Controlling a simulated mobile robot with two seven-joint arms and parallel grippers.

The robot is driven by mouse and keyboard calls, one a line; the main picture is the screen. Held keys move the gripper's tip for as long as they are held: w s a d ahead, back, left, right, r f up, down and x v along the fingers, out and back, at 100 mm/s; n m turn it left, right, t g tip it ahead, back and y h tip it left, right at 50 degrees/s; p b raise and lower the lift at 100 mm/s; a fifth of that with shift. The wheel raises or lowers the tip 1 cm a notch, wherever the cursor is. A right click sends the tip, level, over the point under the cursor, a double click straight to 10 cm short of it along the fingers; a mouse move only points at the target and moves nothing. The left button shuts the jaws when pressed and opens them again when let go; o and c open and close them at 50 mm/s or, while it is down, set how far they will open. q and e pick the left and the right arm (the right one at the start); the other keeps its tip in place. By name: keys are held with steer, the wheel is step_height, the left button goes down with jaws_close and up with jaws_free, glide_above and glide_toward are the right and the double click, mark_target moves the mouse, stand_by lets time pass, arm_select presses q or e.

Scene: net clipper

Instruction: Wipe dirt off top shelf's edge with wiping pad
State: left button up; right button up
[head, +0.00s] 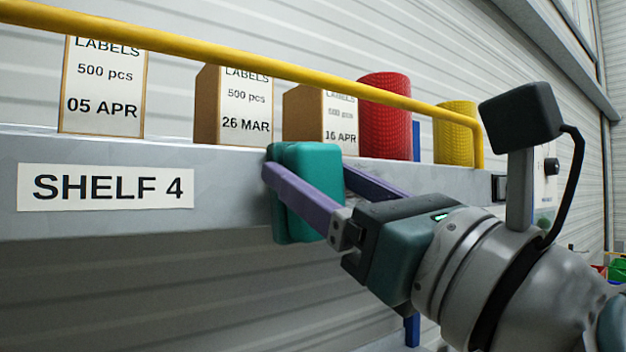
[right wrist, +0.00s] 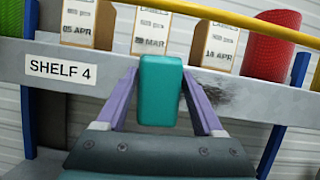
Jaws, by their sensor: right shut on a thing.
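The top shelf's edge (head: 228,191) is a grey metal face with a white "SHELF 4" label (head: 105,187). My right gripper (head: 308,190) is shut on a teal wiping pad (head: 310,226), which is upright at the shelf's edge; I cannot tell for sure whether it touches. The right wrist view shows the pad (right wrist: 160,92) between the two purple fingers. In that view a dark smear of dirt (right wrist: 214,92) lies on the edge just right of the pad. In the head view my right gripper and arm hide that stretch. My left gripper is not in view.
A yellow rail (head: 230,68) runs along the front above the shelf. Behind it stand label boxes (head: 245,105), a red roll (head: 384,115) and a yellow roll (head: 455,133). A blue post (right wrist: 290,110) stands right of the dirt. The space below the edge looks open.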

steer(key=shift+w+d, duration=0.55)
steer(key=shift+d, duration=0.25)
steer(key=w+d+b, duration=0.1)
steer(key=d, duration=0.1)
steer(key=w+d+b, duration=0.2)
steer(key=w+d, duration=0.1)
steer(key=shift+w+d+b, duration=0.1)
steer(key=shift+d+b, duration=0.2)
steer(key=shift+d, duration=0.05)
steer(key=shift+w+d+f+b, duration=0.2)
steer(key=shift+w+d+b, duration=0.65)
steer(key=shift+d+b, duration=0.25)
steer(key=shift+w+d+r, duration=0.1)
steer(key=shift+w+d, duration=0.1)
steer(key=shift+w, duration=0.05)
steer(key=shift+d, duration=0.1)
